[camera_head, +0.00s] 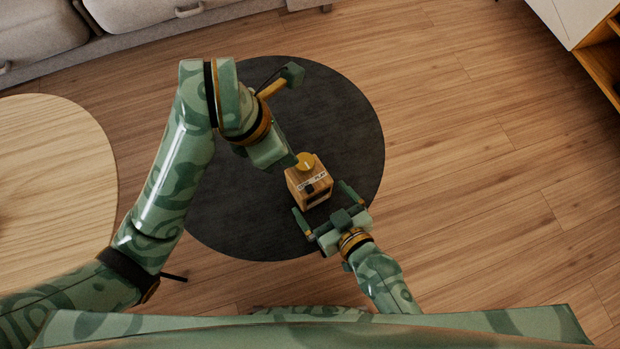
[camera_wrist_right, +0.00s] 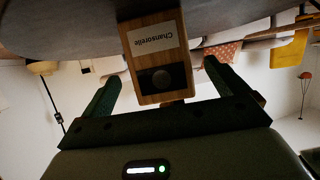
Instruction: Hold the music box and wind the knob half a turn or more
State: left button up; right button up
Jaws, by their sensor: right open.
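The music box (camera_head: 309,188) is a small wooden block with a pale label and a dark opening on its front. It stands on the round dark table. A yellow round knob (camera_head: 305,161) is on its top. My right gripper (camera_head: 320,198) is open at the box's near side, its fingers spread to either side. The right wrist view, upside down, shows the box (camera_wrist_right: 148,55) between the finger directions with clear gaps on both sides. My left gripper (camera_head: 284,160) is beside the knob, at its left; its fingers are mostly hidden, so their opening is unclear.
The dark round table (camera_head: 230,220) has bare top around the box. A pale wooden round table (camera_head: 60,150) stands at the left. A grey sofa (camera_head: 130,22) is at the back, and a white and wooden cabinet (camera_head: 580,25) at the upper right. The right floor is clear.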

jog(key=x, duration=0.6)
jog(key=shift+w+a+f, duration=0.1)
jog(key=shift+w+f, duration=0.05)
jog(key=shift+w, duration=0.15)
jog(key=c, duration=1.4)
